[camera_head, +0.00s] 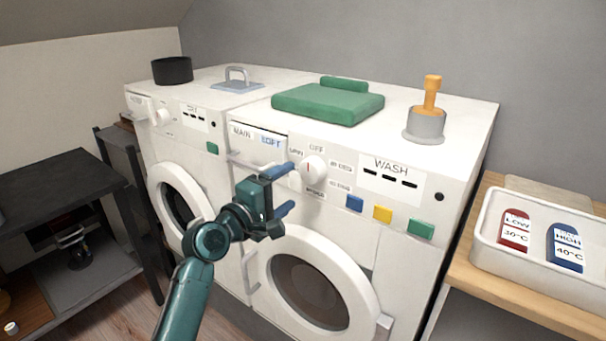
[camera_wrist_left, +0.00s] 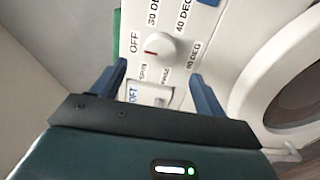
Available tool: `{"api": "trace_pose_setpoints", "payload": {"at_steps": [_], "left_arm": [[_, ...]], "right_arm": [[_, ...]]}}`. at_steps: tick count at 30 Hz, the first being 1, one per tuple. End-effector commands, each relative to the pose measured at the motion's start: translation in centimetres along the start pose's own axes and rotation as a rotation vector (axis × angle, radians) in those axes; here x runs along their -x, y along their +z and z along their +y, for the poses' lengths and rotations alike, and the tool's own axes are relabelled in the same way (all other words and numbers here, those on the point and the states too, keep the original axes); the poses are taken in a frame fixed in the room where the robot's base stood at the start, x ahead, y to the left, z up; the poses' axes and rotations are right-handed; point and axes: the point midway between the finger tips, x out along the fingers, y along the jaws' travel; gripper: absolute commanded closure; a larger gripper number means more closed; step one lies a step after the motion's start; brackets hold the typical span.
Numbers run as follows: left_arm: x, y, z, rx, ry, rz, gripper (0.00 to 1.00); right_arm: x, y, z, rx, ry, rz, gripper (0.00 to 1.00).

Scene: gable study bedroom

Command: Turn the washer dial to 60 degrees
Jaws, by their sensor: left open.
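The washer dial (camera_head: 313,168) is a round white knob with a red mark on the front panel of the right machine, labelled WASH. It also shows in the left wrist view (camera_wrist_left: 163,48), where its red mark points toward the OFF label (camera_wrist_left: 135,43). The 60 DEG label (camera_wrist_left: 194,54) is on the dial's opposite side. My left gripper (camera_head: 286,190) is open in front of the panel. In the left wrist view its two blue fingers are apart, with the dial beyond and between them, not gripped. My right gripper is not in view.
Blue (camera_head: 354,203), yellow (camera_head: 382,213) and green (camera_head: 421,229) buttons sit right of the dial. The detergent drawer (camera_head: 258,146) is to its left and the round door (camera_head: 352,268) below.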

Motion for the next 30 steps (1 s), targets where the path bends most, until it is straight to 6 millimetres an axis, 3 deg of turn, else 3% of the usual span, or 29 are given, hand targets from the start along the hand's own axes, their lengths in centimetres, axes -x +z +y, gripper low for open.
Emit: {"api": "trace_pose_setpoints", "payload": {"at_steps": [6, 12, 25, 30], "left_arm": [[-4.3, 0.0, 0.0, 0.000, -0.001, 0.000, 0.27], [-6.5, 0.0, 0.0, -0.001, 0.000, 0.001, 0.27], [-7.2, 0.0, -0.1, -0.002, 0.000, 0.001, 0.27], [-7.2, 0.0, -0.1, -0.002, 0.000, 0.001, 0.41]], "right_arm": [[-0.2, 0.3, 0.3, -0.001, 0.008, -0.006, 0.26], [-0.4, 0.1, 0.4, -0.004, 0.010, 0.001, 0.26], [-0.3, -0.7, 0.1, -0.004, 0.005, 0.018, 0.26], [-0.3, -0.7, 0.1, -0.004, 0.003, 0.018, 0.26]]}}
